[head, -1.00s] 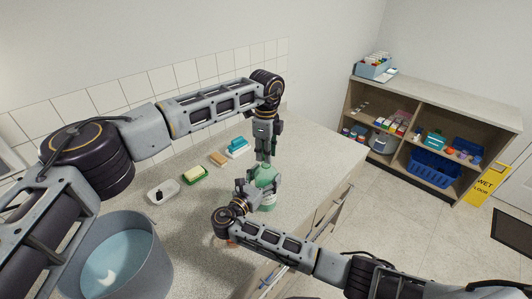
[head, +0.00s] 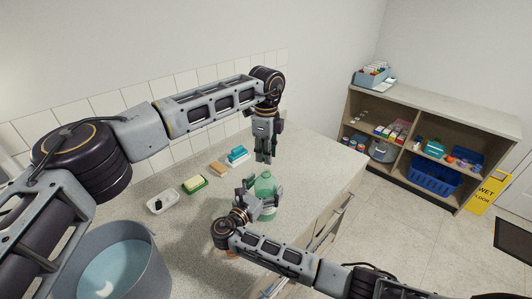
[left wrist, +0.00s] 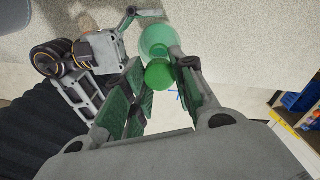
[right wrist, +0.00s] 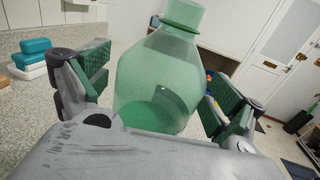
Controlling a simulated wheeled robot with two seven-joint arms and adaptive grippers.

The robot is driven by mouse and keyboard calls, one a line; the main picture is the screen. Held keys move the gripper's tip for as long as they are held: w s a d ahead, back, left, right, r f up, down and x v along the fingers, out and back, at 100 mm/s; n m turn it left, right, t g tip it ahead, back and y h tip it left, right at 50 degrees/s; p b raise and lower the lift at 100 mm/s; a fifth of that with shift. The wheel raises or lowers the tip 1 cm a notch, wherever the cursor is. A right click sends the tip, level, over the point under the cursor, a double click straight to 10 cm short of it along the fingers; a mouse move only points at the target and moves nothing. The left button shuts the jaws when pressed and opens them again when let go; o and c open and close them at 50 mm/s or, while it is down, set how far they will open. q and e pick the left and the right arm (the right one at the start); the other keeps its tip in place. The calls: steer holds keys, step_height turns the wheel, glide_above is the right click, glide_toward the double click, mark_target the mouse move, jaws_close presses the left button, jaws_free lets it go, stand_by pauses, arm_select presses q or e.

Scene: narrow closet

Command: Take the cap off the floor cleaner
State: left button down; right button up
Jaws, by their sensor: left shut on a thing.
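The floor cleaner is a translucent green bottle (head: 265,187) standing upright near the counter's front edge. Its bare-looking neck (right wrist: 182,14) shows at the top of the right wrist view. My left gripper (head: 264,158) points down above the bottle, with a gap below it. It is shut on the solid green cap (left wrist: 158,75), which shows between its fingers in the left wrist view, apart from the bottle (left wrist: 160,38). My right gripper (right wrist: 160,95) has its fingers on either side of the bottle's body, spread wider than it, with a gap showing at the left finger.
A grey bucket of water (head: 112,268) stands at the lower left. A white dish (head: 162,201), a sponge on a green tray (head: 194,185), a brown block (head: 217,168) and blue sponge items (head: 238,155) line the counter's back. Shelves (head: 440,110) stand at the right.

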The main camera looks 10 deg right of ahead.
steer(key=shift+s+a, duration=0.1)
stand_by(0.3)
steer(key=v, duration=1.1)
steer(key=shift+s+a, duration=0.25)
